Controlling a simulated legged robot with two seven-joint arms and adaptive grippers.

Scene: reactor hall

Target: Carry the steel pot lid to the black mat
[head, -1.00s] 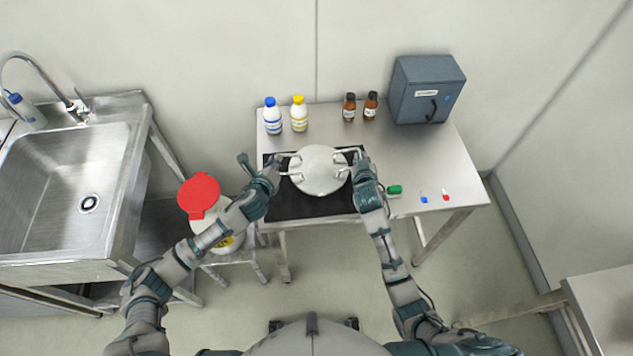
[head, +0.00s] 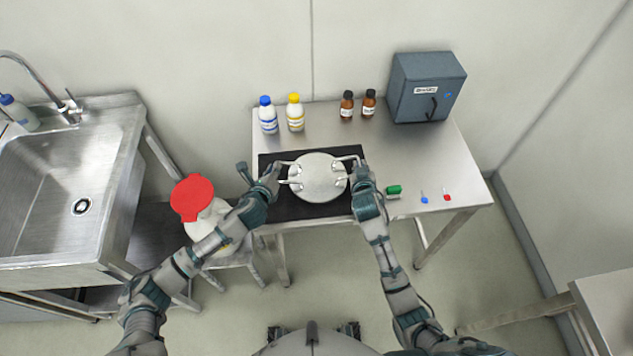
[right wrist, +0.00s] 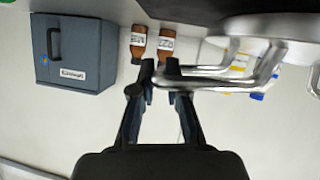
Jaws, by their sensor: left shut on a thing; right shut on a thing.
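The round steel pot lid (head: 319,178) is over the black mat (head: 300,208) in the head view, with handles on its left and right sides. My left gripper (head: 276,177) is shut on the left handle. My right gripper (head: 357,172) is shut on the right handle. In the right wrist view, the right gripper's fingers (right wrist: 160,76) close around the end of the steel handle (right wrist: 215,78). The lid hides part of the mat. I cannot tell whether the lid touches the mat or hangs just above it.
White bottles with blue (head: 267,118) and yellow (head: 295,115) caps, two brown bottles (head: 347,108) and a grey box (head: 425,90) stand at the table's back. Small green, blue and red items lie right of the mat. A red-lidded white container (head: 205,222) stands left.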

